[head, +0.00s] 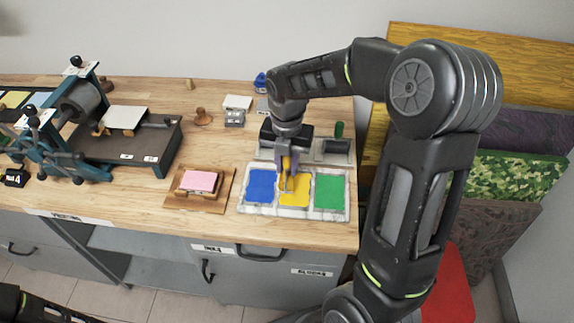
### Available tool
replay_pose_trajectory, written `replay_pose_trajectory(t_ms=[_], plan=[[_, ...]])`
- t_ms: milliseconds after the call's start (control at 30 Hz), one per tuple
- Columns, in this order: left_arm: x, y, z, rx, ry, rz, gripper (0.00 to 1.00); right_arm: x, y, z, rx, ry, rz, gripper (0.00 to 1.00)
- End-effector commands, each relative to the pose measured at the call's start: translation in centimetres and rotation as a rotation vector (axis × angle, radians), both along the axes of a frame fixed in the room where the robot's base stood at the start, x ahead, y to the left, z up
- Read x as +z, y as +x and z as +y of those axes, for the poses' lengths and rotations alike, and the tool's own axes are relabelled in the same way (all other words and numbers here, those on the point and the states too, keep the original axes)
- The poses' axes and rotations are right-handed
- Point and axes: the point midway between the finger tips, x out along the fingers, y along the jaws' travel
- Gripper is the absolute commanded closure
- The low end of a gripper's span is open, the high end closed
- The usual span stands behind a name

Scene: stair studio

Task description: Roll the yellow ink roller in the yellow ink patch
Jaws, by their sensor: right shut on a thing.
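The ink tray (243,209) lies near the right end of the wooden bench. It has a blue patch (261,185), a yellow ink patch (297,197) in the middle and a green patch (329,192). My right gripper (288,163) points down over the back of the yellow patch, shut on the yellow ink roller (290,172). The roller's frame reaches down over the yellow patch. I cannot tell whether its drum touches the ink. The gripper hides part of the handle. My left gripper is not in view; only part of my left arm shows at bottom left.
A roller with a green handle (339,131) rests behind the green patch. A pink block on a wooden board (173,195) lies left of the tray. A blue press (75,172) stands at far left. Colored panels (514,172) lean at the right.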

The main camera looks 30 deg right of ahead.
Motion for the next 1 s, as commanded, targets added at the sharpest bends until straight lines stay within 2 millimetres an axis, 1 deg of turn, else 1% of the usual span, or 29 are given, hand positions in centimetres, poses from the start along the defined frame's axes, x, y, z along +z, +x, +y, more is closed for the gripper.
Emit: replay_pose_trajectory(t_ms=[33, 400, 533, 1000], plan=[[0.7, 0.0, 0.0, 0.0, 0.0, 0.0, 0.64, 0.9, 0.0, 0.0, 0.0, 0.0, -0.001, 1.0], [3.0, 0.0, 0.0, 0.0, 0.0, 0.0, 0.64, 3.8, 0.0, 0.0, 0.0, 0.0, -0.001, 1.0], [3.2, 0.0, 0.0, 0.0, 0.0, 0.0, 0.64, 4.1, 0.0, 0.0, 0.0, 0.0, 0.0, 1.0], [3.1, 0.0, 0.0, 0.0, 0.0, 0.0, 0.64, 4.0, 0.0, 0.0, 0.0, 0.001, -0.001, 1.0]])
